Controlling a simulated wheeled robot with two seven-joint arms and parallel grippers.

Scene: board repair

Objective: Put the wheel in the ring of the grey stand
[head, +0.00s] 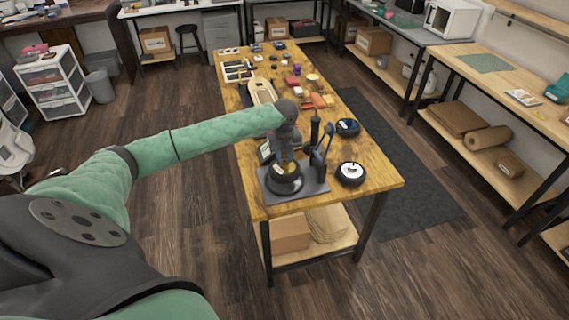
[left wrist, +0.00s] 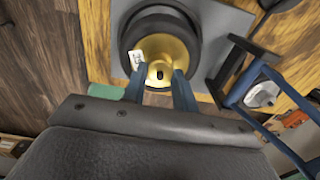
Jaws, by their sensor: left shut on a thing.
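The wheel with a gold hub and black tyre (left wrist: 160,50) is in my left gripper (left wrist: 160,88), whose two fingers are closed at the near side of the hub. In the head view, my left gripper (head: 284,163) points down over the grey stand (head: 311,187), at the table's near end. The black round shape of the wheel and ring (head: 284,182) is over the stand's left part. The ring is hard to tell from the tyre, so I cannot tell whether the wheel is seated in it or held just above. My right gripper is not in view.
A tool holder with blue-handled tools (head: 322,160) stands close to the right of my gripper. A wheel with a white hub (head: 350,173) and another dark wheel (head: 348,127) lie on the wooden table (head: 378,180). Small parts lie farther back.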

